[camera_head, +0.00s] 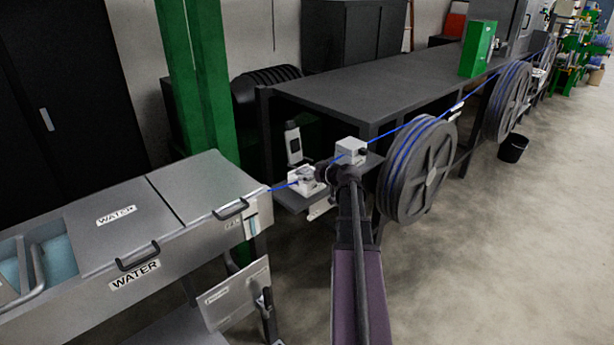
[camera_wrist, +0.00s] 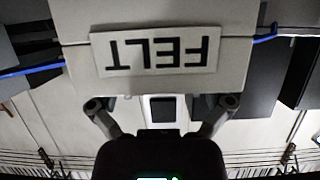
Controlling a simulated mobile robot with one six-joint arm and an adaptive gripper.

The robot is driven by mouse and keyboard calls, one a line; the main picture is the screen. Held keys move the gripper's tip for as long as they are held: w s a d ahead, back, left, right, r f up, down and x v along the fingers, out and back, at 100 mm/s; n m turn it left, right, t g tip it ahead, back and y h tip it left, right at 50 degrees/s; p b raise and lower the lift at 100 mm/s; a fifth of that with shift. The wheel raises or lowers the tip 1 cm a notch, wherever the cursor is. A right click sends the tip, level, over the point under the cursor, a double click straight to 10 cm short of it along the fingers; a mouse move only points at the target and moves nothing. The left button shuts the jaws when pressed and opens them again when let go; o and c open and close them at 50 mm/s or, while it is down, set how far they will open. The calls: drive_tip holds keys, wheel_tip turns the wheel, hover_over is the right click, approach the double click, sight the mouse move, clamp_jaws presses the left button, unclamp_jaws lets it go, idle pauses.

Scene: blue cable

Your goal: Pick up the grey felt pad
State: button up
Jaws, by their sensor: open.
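My gripper (camera_wrist: 162,104) is open, its two fingers apart on either side below a pale block (camera_wrist: 75,25). The block carries a label reading FELT (camera_wrist: 155,52), upside down in the wrist view. A small dark rectangle with a pale rim shows between the fingers; I cannot tell whether it is the grey felt pad. No contact with the fingers shows. In the head view my gripper (camera_head: 325,173) is at the small shelf, beside a white fixture (camera_head: 307,187) on the blue cable; my arm hides part of this spot.
The blue cable (camera_head: 398,128) runs from the water trough (camera_head: 200,187) past the fixture, a white box (camera_head: 350,149) and large grey reels (camera_head: 420,170). A bottle (camera_head: 293,145) stands behind the fixture. A long dark table (camera_head: 390,82) is behind.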

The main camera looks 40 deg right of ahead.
sight(309, 172)
drive_tip(key=shift+c, duration=0.2)
drive_tip(key=c, duration=0.7)
drive_tip(key=shift+r, duration=0.15)
wheel_tip(309, 172, up, 3)
drive_tip(key=p, duration=0.3)
drive_tip(key=s, duration=0.5)
drive_tip(key=s+a+r+p, duration=0.1)
drive_tip(key=s, duration=0.4)
drive_tip(key=s+p, duration=0.1)
drive_tip(key=s, duration=0.5)
drive_tip(key=shift+a+r, duration=0.15)
drive_tip(key=shift+r, duration=0.2)
